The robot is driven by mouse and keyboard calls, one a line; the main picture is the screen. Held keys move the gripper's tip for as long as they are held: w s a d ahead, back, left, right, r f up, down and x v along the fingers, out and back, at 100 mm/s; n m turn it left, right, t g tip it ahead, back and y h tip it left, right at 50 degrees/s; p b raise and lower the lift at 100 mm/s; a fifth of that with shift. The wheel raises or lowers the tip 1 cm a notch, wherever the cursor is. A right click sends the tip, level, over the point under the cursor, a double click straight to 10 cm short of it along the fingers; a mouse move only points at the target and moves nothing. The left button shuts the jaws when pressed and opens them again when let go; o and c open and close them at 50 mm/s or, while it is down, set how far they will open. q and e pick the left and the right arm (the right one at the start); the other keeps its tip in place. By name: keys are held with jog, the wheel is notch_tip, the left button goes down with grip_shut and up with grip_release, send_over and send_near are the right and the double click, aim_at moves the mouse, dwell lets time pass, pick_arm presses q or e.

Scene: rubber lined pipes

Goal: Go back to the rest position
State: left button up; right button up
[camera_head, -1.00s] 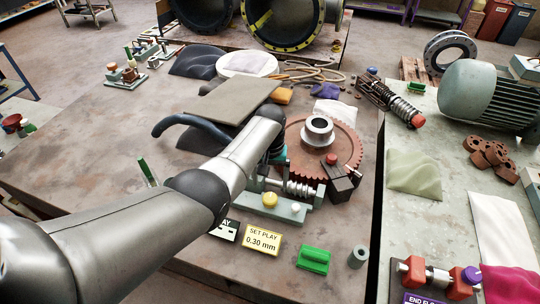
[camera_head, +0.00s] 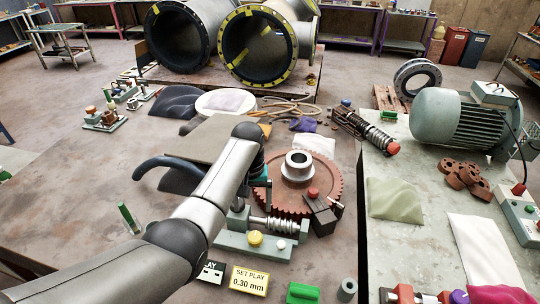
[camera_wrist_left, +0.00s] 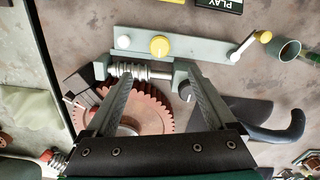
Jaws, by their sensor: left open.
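My left arm comes in from the lower left of the head view and ends above the bench, beside a large rust-red gear wheel (camera_head: 330,185). Its gripper is mostly hidden behind the wrist there. In the left wrist view my left gripper (camera_wrist_left: 160,85) has its two fingers spread, with nothing held between them. Beyond the fingers lie the gear wheel (camera_wrist_left: 148,108), a silver worm shaft (camera_wrist_left: 140,72) and a grey-green base with a yellow knob (camera_wrist_left: 160,46). My right gripper is in neither view.
A yellow "SET PLAY 0.30 mm" card (camera_head: 249,280), a green block (camera_head: 303,293) and a grey cup (camera_head: 347,289) line the front. A dark curved handle (camera_head: 165,163) lies by the arm. A motor (camera_head: 465,115) stands right. The bench's left part is fairly clear.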

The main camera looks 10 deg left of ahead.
pick_arm(q)
jog(key=s+f+m, duration=0.1)
jog(key=s+f, duration=0.4)
jog(key=s, duration=0.2)
jog(key=s+a+r+m+t, duration=0.1)
jog(key=s+r+m+t, duration=0.15)
jog(key=s, duration=0.85)
jog(key=s+a+r+m+t, duration=0.1)
jog(key=s+r, duration=0.2)
jog(key=s, duration=0.9)
notch_tip(320, 180, down, 34)
jog(key=s+g+b, duration=0.1)
jog(key=s+b, duration=0.1)
jog(key=b, duration=1)
jog(key=s+a+f+b, duration=0.1)
jog(key=s+f+b, duration=0.4)
jog(key=f, duration=0.7)
jog(key=s+a+f+g+b, duration=0.1)
jog(key=s+f+b, duration=0.5)
jog(key=s+f, duration=0.4)
notch_tip(320, 180, down, 3)
jog(key=shift+a+r, duration=0.15)
jog(key=shift+r, duration=0.05)
